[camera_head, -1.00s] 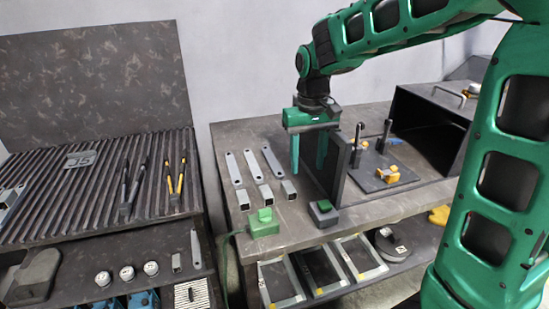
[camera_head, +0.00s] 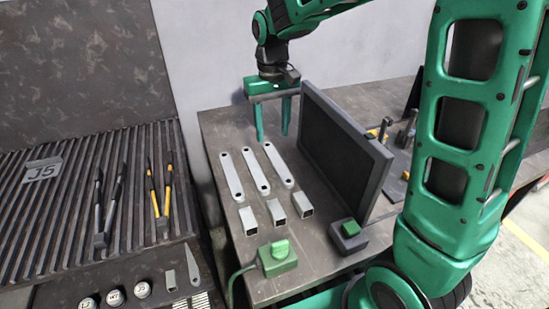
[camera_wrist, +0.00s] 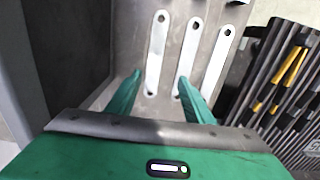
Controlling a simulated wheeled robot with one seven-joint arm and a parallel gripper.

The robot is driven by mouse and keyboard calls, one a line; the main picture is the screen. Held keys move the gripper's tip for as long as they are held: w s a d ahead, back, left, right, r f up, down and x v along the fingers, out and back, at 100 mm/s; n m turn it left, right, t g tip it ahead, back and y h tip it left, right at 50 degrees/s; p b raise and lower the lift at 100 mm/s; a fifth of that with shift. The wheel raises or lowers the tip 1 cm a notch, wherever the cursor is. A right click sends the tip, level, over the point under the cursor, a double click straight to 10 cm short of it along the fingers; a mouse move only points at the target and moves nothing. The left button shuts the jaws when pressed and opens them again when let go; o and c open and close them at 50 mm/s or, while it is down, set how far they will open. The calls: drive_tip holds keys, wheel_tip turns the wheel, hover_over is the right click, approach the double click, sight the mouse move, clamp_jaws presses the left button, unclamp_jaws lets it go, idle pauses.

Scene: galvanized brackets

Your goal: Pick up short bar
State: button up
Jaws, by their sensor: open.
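Three pale grey flat bars with end holes lie side by side on the dark bench: a left bar (camera_head: 231,176), a middle bar (camera_head: 256,171) and a right bar (camera_head: 279,166). They look close in length, and I cannot tell which is the short bar. My gripper (camera_head: 272,136) is open and empty, fingers pointing down, just behind the bars' far ends. In the wrist view, the fingertips (camera_wrist: 160,77) frame the near part of the leftmost bar (camera_wrist: 157,48); the middle bar (camera_wrist: 188,58) and rightmost bar (camera_wrist: 217,60) lie right of it.
A dark upright panel (camera_head: 345,150) stands close right of the bars. Several short square tubes, one at the left (camera_head: 248,221), lie in front of them. A green button box (camera_head: 277,257) and a grey box with a green top (camera_head: 348,235) sit near the front edge.

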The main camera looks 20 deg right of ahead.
hover_over(277, 161)
drive_tip(key=f, duration=0.4)
drive_tip(key=shift+w+f, duration=0.25)
drive_tip(key=shift+f, duration=0.05)
drive_tip(key=shift+s+f, duration=0.15)
drive_tip(key=shift+f, duration=1.15)
drive_tip(key=shift+s+f, duration=0.15)
drive_tip(key=shift+f, duration=1.1)
clamp_jaws()
